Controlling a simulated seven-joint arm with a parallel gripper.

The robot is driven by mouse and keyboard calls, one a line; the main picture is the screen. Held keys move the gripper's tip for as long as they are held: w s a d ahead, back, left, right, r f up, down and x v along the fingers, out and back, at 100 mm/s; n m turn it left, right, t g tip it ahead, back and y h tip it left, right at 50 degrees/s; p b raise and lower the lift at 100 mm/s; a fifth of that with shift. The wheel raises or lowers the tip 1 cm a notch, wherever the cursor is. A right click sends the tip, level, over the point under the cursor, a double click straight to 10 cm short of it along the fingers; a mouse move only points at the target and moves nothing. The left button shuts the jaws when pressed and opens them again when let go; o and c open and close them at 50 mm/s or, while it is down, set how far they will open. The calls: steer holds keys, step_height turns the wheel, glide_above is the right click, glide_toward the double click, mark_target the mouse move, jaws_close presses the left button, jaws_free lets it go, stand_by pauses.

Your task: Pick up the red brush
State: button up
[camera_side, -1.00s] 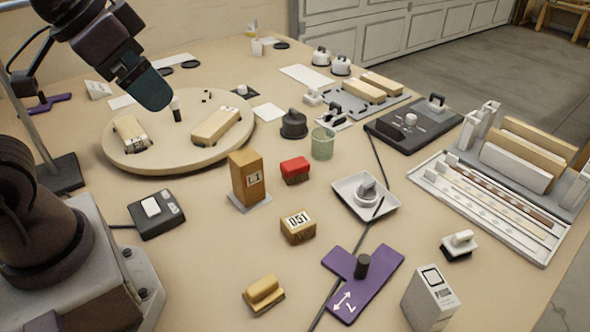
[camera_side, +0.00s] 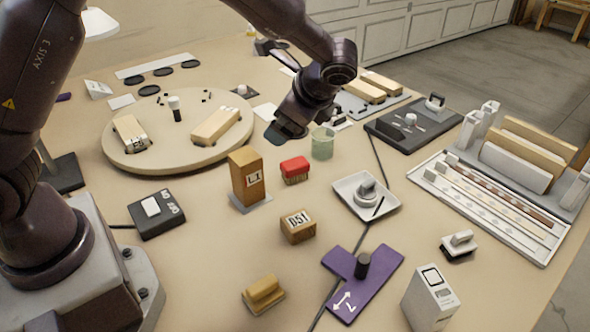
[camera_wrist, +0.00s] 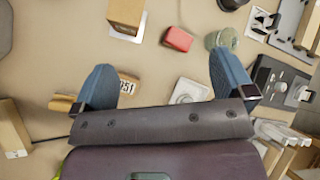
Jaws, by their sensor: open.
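The red brush (camera_side: 295,170) has a red top over a lighter brown base. It lies on the bench between the wooden block marked L1 and the green cup. In the wrist view the red brush (camera_wrist: 178,39) is beyond the fingers, near the top middle. My gripper (camera_side: 283,133) is above the bench, behind the brush in the side view and not touching it. In the wrist view my gripper (camera_wrist: 160,85) shows two blue fingers spread wide with nothing held between them.
The wooden L1 block (camera_side: 246,178) stands left of the brush, and the green cup (camera_side: 322,143) is at its right. A block marked D51 (camera_side: 298,226) lies in front. A white tray (camera_side: 345,204) is to the right, and a round turntable (camera_side: 120,160) is at the left.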

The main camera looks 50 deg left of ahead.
mark_target(299, 168)
steer(key=w+d+f+m+y, duration=0.1)
steer(key=f+m, duration=0.1)
steer(key=f, duration=0.3)
steer(key=w+d+f+m+t+y, duration=0.1)
steer(key=w+f+m+y, duration=0.1)
steer(key=f, duration=0.3)
steer(key=w+d+f+m+t+y, duration=0.1)
steer(key=w+f+m+y, duration=0.1)
steer(key=f, duration=0.3)
steer(key=shift+d+m, duration=0.4)
steer(key=shift+m, duration=0.3)
steer(key=shift+f, duration=0.2)
steer(key=x, duration=1.3)
steer(key=shift+w, duration=0.2)
steer(key=shift+r, duration=0.1)
steer(key=c, duration=1)
